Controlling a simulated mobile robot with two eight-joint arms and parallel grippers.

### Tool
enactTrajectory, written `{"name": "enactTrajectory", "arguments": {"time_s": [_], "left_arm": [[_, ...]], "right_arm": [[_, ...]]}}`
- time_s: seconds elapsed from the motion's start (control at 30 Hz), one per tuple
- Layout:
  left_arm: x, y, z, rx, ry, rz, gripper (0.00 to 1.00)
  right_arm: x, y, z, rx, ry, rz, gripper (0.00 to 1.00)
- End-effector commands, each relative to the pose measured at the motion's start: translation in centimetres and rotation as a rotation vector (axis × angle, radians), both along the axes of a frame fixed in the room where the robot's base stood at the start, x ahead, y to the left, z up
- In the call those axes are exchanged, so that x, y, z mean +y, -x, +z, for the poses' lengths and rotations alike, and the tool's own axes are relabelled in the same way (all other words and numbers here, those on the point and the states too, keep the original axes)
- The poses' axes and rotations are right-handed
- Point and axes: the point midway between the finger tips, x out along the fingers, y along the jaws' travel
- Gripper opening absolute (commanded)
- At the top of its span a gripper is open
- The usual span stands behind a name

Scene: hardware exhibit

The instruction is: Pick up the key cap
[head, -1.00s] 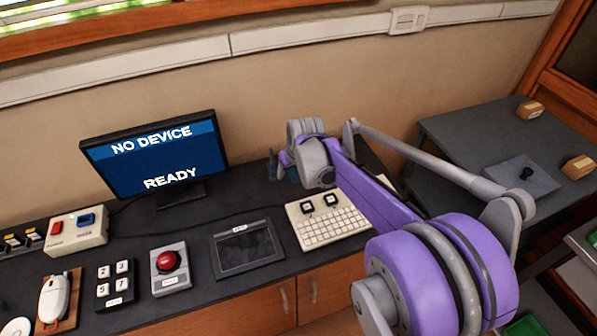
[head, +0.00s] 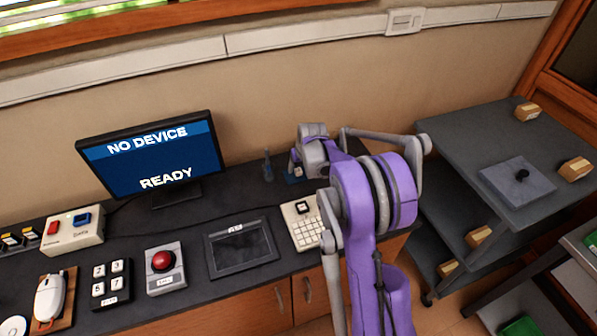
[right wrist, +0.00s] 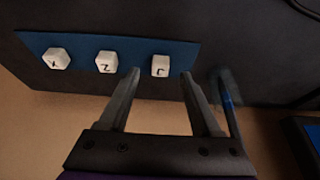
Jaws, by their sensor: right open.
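In the right wrist view a blue strip (right wrist: 85,58) bears three white key caps in a row. The left cap (right wrist: 56,58) has an X-like mark, the middle cap (right wrist: 107,62) a Z-like mark, and the right cap (right wrist: 160,66) a J-like mark. My right gripper (right wrist: 160,74) is open, with one fingertip on each side of the right cap in the picture; I cannot tell its height above the strip. In the head view the right gripper (head: 296,163) is at the back of the counter, by the blue strip (head: 293,179), mostly hidden by my arm.
A small keyboard (head: 305,233) lies in front, partly behind my arm. A tablet (head: 241,248), a red button box (head: 165,268) and a monitor (head: 155,160) stand to the left. A thin bluish item (right wrist: 229,92) is close beside the right-hand finger.

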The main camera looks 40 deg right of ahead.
Motion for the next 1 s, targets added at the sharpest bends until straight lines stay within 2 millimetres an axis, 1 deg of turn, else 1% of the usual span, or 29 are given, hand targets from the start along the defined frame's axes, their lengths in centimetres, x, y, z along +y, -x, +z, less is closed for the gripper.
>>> {"name": "enactTrajectory", "arguments": {"time_s": [0.1,0.2,0.43,0.57,0.6,0.67,0.7,0.8,1.0], "left_arm": [[0.0,-0.1,0.2,-0.001,0.000,0.000,0.50],[0.0,-0.1,0.2,-0.001,0.000,0.000,0.50],[0.0,-0.1,0.2,-0.001,0.000,0.000,0.50],[0.0,-0.1,0.2,-0.001,0.000,0.000,0.50],[0.0,-0.1,0.2,-0.001,0.000,0.000,0.50],[0.0,-0.1,0.2,-0.001,0.000,0.000,0.50],[0.0,-0.1,0.2,-0.001,0.000,0.000,0.50],[0.0,-0.1,0.2,-0.001,0.000,0.000,0.50],[0.0,-0.1,0.2,-0.001,0.000,0.000,0.50]], "right_arm": [[-0.1,-0.7,-1.4,0.000,0.000,0.000,0.65],[-0.2,-0.9,-2.0,0.000,0.000,0.000,0.65],[-0.2,-0.9,-2.1,0.000,0.000,0.000,0.65],[-0.2,-0.9,-2.1,0.000,0.000,0.000,0.42],[-0.2,-0.9,-2.1,0.000,0.000,0.000,0.34],[-0.2,-0.9,-2.1,0.000,0.000,0.000,0.24],[-0.2,-0.9,-2.1,0.000,0.000,0.000,0.16],[-0.2,-0.9,-2.1,0.000,0.000,0.000,0.00],[-0.2,-0.9,-2.1,0.000,0.000,0.000,0.00]]}}
